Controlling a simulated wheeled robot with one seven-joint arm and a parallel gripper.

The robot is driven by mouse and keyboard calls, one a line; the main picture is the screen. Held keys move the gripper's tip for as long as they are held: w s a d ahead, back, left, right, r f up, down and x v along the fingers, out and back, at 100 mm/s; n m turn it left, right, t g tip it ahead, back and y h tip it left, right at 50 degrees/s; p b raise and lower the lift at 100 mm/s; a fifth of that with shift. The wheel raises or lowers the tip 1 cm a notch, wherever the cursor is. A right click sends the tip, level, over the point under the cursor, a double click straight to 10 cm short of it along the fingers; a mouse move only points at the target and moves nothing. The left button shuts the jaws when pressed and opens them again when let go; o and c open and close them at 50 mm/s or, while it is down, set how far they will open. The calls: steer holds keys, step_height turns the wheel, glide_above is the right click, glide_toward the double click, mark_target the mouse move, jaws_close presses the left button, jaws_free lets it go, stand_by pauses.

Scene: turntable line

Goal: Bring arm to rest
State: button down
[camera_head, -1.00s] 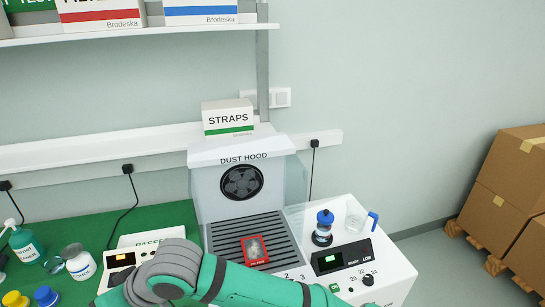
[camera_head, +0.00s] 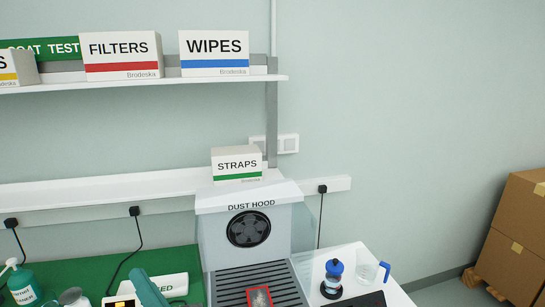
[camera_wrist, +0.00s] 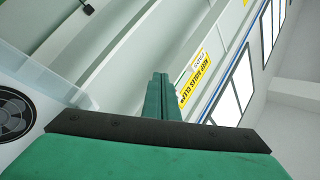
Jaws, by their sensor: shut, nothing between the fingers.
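My gripper (camera_wrist: 160,97) shows in the wrist view, its two green fingers together and empty, pointing up past the wall and away from the bench. A red-framed packet (camera_head: 261,297) lies on the hood's dark grille.
A shelf (camera_head: 200,83) with boxes hangs above. Cartons (camera_head: 512,235) stand on a pallet at right.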

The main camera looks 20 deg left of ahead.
steer(key=d+f+m+t+h, duration=0.95)
steer(key=d+f+h, duration=0.45)
steer(key=d+f, duration=0.8)
steer(key=s+d+f+n+g+h, duration=0.1)
steer(key=s+d+f+n+h, duration=0.1)
steer(key=s+d+f, duration=0.3)
steer(key=s+d+f+n+g+h, duration=0.2)
steer(key=s+d+f, duration=0.3)
steer(key=s+d, duration=0.6)
steer(key=s+n+h, duration=0.1)
steer(key=s, duration=0.5)
steer(key=shift+s+d+h, duration=0.15)
steer(key=shift+d+h, duration=0.2)
steer(key=shift+h, duration=0.05)
